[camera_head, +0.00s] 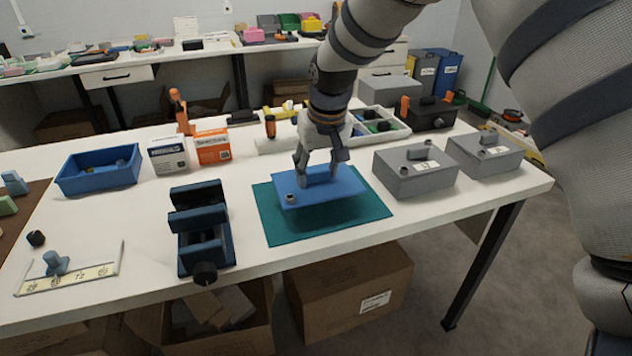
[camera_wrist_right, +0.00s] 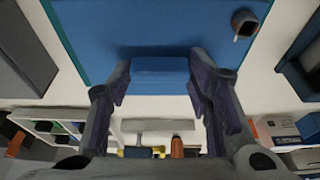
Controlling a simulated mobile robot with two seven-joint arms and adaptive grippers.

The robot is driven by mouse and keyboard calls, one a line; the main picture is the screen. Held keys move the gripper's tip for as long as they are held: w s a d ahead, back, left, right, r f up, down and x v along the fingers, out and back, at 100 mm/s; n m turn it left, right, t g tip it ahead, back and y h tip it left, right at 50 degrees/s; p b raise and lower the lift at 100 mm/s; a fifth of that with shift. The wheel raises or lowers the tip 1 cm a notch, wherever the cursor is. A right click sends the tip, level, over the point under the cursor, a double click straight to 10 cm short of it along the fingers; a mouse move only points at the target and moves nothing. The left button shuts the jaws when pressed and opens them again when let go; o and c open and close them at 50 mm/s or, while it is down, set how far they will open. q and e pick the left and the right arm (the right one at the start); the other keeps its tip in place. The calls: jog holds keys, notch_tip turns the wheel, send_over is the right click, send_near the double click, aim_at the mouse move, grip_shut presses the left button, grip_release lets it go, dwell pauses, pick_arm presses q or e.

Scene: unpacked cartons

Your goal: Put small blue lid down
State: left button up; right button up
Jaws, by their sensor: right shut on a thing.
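The small blue lid (camera_head: 332,193) is a flat blue plate with a raised handle block and a small round knob near one corner. It is over the teal mat (camera_head: 275,226) on the white table; I cannot tell whether it touches the mat. My right gripper (camera_head: 318,178) comes down from above and is shut on the lid's handle block. In the right wrist view, the two fingers of my right gripper (camera_wrist_right: 160,85) stand on either side of the blue handle, and the lid (camera_wrist_right: 130,28) fills the upper part. My left gripper is not in view.
Two grey lidded boxes (camera_head: 414,175) stand to the right of the mat. A dark blue vise (camera_head: 203,240) stands to its left. A blue bin (camera_head: 100,174), small cartons (camera_head: 211,147) and a compartment tray (camera_head: 388,137) are farther back. The table's front edge is close to the mat.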

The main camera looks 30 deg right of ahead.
aim_at(320, 177)
jog(key=f, duration=0.3)
jog(key=shift+w+d+f, duration=0.1)
jog(key=shift+d+f, duration=0.15)
jog(key=shift+f, duration=0.1)
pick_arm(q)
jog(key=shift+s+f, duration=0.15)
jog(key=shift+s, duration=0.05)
pick_arm(e)
jog(key=shift+r, duration=0.15)
jog(key=o, duration=1.2)
jog(key=shift+f, duration=0.2)
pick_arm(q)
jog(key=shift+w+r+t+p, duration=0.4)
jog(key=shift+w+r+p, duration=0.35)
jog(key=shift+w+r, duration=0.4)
pick_arm(e)
jog(key=v, duration=1.2)
jog(key=shift+r, duration=0.2)
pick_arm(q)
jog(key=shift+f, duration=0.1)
